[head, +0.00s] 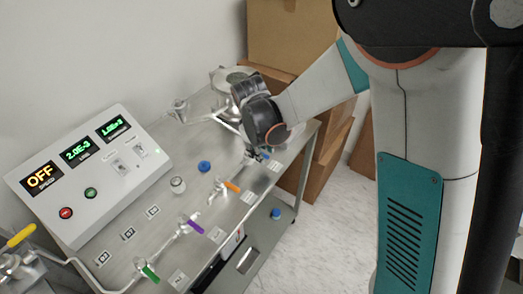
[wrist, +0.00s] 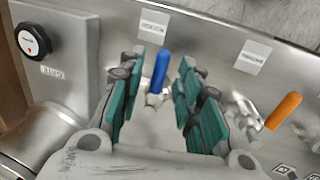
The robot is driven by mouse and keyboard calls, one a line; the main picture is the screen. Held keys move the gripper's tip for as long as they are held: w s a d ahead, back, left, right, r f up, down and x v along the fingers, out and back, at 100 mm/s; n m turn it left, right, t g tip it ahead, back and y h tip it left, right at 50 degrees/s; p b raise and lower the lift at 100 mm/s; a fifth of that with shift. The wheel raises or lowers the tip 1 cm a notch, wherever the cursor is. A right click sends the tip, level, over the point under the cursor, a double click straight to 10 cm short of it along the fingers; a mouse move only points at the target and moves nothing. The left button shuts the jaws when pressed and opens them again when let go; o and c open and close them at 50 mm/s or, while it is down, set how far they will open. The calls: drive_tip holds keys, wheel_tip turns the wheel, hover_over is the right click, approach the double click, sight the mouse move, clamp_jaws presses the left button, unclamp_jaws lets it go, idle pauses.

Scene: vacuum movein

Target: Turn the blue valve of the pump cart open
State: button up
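The blue valve handle (wrist: 160,72) shows in the wrist view between my gripper's two green-padded fingers. My gripper (wrist: 163,66) is open, with a visible gap on each side of the handle. The handle points toward the top of the picture, and its metal valve body sits below it. In the head view my gripper (head: 257,152) is low over the right part of the steel pump cart (head: 208,140). There it hides most of the blue handle.
An orange-handled valve (head: 231,186) is nearest, with purple (head: 194,225) and green (head: 149,272) ones farther left. A control box (head: 90,175) reading OFF stands on the cart. A round gauge (wrist: 33,40) is beside my gripper. Cardboard boxes (head: 290,40) stand behind.

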clamp_jaws()
